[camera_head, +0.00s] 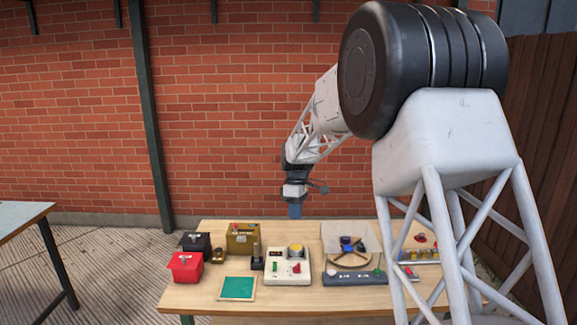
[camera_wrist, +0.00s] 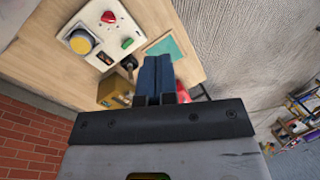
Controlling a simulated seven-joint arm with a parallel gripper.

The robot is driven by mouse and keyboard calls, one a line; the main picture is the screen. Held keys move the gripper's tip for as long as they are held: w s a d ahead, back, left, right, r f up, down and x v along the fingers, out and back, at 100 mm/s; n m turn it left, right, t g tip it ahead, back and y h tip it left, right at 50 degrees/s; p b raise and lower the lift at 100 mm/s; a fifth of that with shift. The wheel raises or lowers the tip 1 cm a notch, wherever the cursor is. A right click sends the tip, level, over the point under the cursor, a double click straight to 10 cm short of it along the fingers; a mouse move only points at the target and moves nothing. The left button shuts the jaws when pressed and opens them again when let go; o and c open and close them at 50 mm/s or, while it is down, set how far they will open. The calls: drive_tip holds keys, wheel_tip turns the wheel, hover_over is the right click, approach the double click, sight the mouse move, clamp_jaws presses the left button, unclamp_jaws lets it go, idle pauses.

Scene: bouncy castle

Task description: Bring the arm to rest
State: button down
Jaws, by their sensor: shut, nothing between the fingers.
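My gripper (camera_head: 295,210) hangs above the back of the wooden table (camera_head: 200,291), with its blue fingers pointing down. In the wrist view the two blue fingers (camera_wrist: 157,80) lie side by side, shut and empty. The gripper is apart from everything on the table. My arm reaches from the right down toward the middle of the picture.
The table holds a red box (camera_head: 185,267), a black box (camera_head: 195,242), a yellowish box (camera_head: 242,238), a white control panel (camera_head: 288,279), a green board (camera_head: 238,288) and a round device (camera_head: 352,262). A brick wall (camera_head: 240,120) stands behind. Another table (camera_head: 20,215) is at left.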

drive_tip(key=s+d+r+m+t, duration=0.15)
drive_tip(key=s+d+r, duration=0.25)
drive_tip(key=s, duration=0.4)
drive_tip(key=s+d+r+m, duration=0.3)
drive_tip(key=s+r, duration=0.1)
drive_tip(key=s, duration=0.4)
drive_tip(key=s+d+r+m+t, duration=0.1)
drive_tip(key=s+d+r+m, duration=0.25)
drive_tip(key=s, duration=0.55)
drive_tip(key=s+d+f+m+t, duration=0.1)
drive_tip(key=s+d+f+m, duration=0.1)
drive_tip(key=s, duration=1.1)
drive_tip(key=s+d+f+m+t, duration=0.2)
drive_tip(key=s+d+m, duration=0.1)
drive_tip(key=s, duration=1.1)
drive_tip(key=shift+d+f+m, duration=0.2)
drive_tip(key=shift+d+m, duration=0.2)
drive_tip(key=shift+m, duration=0.2)
